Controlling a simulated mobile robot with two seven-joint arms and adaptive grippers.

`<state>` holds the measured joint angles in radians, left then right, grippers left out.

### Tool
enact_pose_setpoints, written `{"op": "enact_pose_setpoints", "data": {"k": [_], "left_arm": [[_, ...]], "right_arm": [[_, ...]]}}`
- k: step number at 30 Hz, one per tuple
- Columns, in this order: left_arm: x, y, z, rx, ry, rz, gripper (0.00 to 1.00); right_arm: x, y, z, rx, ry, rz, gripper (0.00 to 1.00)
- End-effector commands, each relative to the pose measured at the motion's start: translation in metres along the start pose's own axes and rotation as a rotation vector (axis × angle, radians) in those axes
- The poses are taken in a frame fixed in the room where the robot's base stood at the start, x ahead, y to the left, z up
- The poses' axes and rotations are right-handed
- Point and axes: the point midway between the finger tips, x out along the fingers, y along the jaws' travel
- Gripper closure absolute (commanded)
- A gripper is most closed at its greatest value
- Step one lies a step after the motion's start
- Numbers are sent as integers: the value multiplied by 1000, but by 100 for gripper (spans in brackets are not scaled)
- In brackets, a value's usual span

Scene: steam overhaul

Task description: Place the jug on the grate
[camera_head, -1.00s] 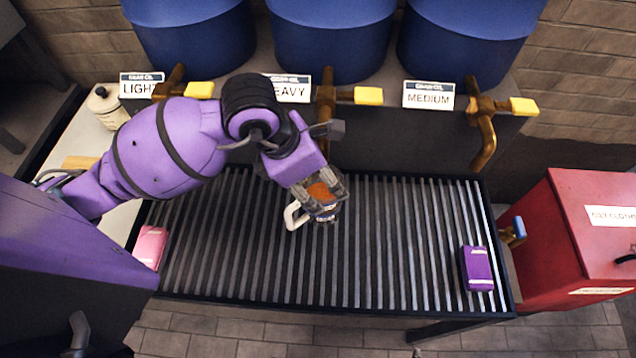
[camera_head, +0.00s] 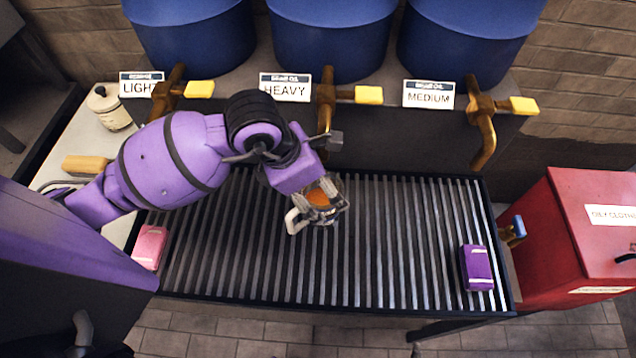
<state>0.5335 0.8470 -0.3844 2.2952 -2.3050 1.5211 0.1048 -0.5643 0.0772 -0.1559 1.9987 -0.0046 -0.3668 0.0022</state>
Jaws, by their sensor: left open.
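The jug (camera_head: 294,222) is small, with a pale handle on its left side and orange showing at its top. It is at the middle of the slatted metal grate (camera_head: 400,250), and appears to stand on it, though its base is hard to make out. My left gripper (camera_head: 323,204) is open, with its fingers around the jug's upper part and partly hiding it. Whether the fingers touch the jug cannot be told. My right gripper is not in view.
Blue drums with brass taps (camera_head: 327,115) and yellow handles stand behind the grate, labelled LIGHT, HEAVY and MEDIUM. A purple pack (camera_head: 477,268) lies at the grate's right, a pink pack (camera_head: 150,247) at its left. A red bin (camera_head: 570,240) stands at right.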

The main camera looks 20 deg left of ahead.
Motion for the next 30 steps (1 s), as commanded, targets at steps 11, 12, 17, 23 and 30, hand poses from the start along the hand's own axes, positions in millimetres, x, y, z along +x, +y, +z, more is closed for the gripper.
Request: {"op": "enact_pose_setpoints", "data": {"k": [11,12,17,23,30], "left_arm": [[-36,1,2,4,-2,5,18],[-45,2,2,3,-3,5,18],[-81,1,2,3,-3,5,18],[-112,1,2,1,-1,3,18],[-123,0,1,0,0,-1,18]], "right_arm": [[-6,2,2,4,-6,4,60],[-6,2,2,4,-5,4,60],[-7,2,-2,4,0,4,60],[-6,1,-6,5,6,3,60],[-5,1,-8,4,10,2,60]]}}
